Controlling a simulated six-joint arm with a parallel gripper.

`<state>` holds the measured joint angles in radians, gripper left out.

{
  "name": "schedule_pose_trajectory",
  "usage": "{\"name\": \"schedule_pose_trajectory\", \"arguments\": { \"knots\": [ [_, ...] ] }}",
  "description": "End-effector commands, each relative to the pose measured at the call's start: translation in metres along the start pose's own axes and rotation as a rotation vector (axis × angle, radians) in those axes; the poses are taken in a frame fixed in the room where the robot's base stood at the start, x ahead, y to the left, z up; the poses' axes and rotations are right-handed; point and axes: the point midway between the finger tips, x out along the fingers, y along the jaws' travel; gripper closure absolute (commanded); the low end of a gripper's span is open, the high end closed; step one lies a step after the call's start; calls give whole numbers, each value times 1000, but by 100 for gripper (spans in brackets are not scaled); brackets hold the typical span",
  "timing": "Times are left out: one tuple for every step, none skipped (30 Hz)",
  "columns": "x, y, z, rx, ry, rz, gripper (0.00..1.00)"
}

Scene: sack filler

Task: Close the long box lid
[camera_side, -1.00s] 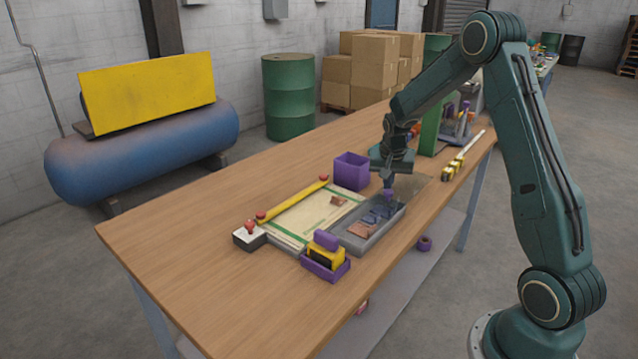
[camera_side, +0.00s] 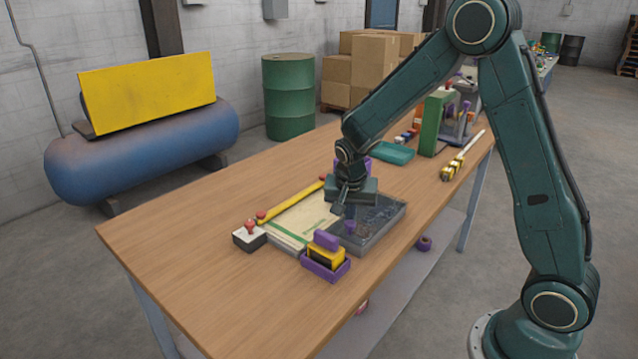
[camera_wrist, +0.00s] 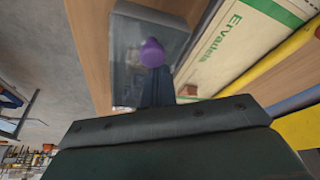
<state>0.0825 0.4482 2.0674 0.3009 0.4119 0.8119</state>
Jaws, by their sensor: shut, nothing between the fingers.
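The long grey box (camera_side: 377,239) lies on the wooden table, to the right of a printed sack. A clear lid (camera_side: 378,213) with a purple knob (camera_side: 350,227) lies over the box and appears flat on it. Small dark and reddish items show dimly through it. My gripper (camera_side: 343,210) is shut and empty, just above and beside the knob. The knob also shows in the wrist view (camera_wrist: 152,53), just beyond my fingers (camera_wrist: 156,92). I cannot tell whether the fingers touch it. My gripper hides part of the box's far left side.
The printed sack (camera_side: 290,222) lies left of the box with a yellow bar (camera_side: 292,202) along it. A purple tray with a yellow-black stamp (camera_side: 325,258) sits close in front. A teal tray (camera_side: 392,154) lies behind.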

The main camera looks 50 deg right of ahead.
Motion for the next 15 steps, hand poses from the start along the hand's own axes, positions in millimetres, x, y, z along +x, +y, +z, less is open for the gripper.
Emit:
{"name": "schedule_pose_trajectory", "arguments": {
  "knots": [
    [-1, -1, 3, -1, -1, 1, 100],
    [-1, -2, 4, -1, -1, 0, 100],
    [-1, -3, 5, 0, -2, 0, 100],
    [-2, -3, 6, -1, -2, 0, 100],
    [-2, -3, 6, -1, -3, 0, 100],
    [-2, -3, 6, -1, -4, 0, 100],
    [-2, -3, 7, -2, -4, 0, 100],
    [-2, -4, 7, -2, -5, 0, 100],
    [-2, -4, 7, -3, -5, 0, 100],
    [-2, -4, 7, -3, -6, 0, 100],
    [-2, -4, 8, -4, -7, 0, 100],
    [-2, -4, 8, -4, -7, -1, 100],
    [-2, -4, 8, -5, -8, -1, 100],
    [-2, -4, 8, -5, -8, -1, 100],
    [-2, -4, 8, -5, -9, 0, 100]
  ]
}}
